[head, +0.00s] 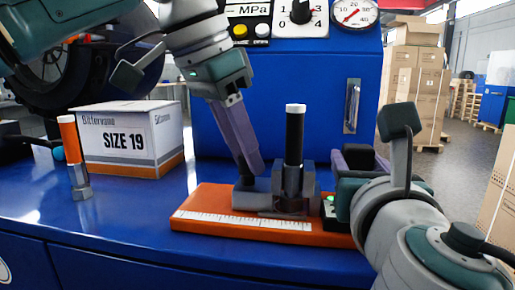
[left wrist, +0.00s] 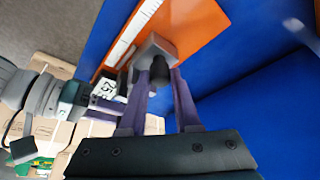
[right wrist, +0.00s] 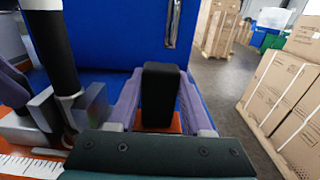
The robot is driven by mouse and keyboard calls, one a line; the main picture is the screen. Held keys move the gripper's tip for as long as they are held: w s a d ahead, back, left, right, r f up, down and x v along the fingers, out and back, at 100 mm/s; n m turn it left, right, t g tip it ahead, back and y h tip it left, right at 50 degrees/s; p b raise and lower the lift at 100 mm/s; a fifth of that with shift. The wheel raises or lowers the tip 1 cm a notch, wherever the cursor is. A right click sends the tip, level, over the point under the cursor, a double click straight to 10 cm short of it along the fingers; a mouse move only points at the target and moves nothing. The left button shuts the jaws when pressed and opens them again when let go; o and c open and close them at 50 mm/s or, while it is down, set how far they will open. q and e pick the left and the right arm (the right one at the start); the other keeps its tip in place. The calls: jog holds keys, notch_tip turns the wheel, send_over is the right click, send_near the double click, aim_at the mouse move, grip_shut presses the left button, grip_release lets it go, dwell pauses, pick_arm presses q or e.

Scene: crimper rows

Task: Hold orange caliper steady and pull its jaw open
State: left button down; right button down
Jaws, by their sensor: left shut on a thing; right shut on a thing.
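The orange caliper (head: 200,208) lies on the blue bench top, with a white scale along its front edge. Grey jaw blocks (head: 256,198) stand on it. A black upright hose piece (head: 295,140) with a white top and metal lower end stands at the jaws; whether they touch it is unclear. My left gripper (head: 255,168) reaches down from above, shut on a dark knob (left wrist: 160,70) at the left grey block. My right gripper (head: 362,157) is at the caliper's right end, shut on an upright black grip (right wrist: 160,95). A small display (head: 330,208) sits beside it.
A blue machine (head: 270,85) with gauges rises close behind the caliper. Cartons (head: 412,75) stand at the right. Bench room is free left of the caliper.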

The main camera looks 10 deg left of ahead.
jog(key=shift+f, duration=0.1)
pick_arm(q)
jog(key=shift+a, duration=1.55)
pick_arm(e)
jog(key=shift+d, duration=0.1)
pick_arm(q)
jog(key=c, duration=0.9)
grip_release()
jog(key=v, duration=1.2)
pick_arm(e)
jog(key=shift+c, duration=1.2)
grip_release()
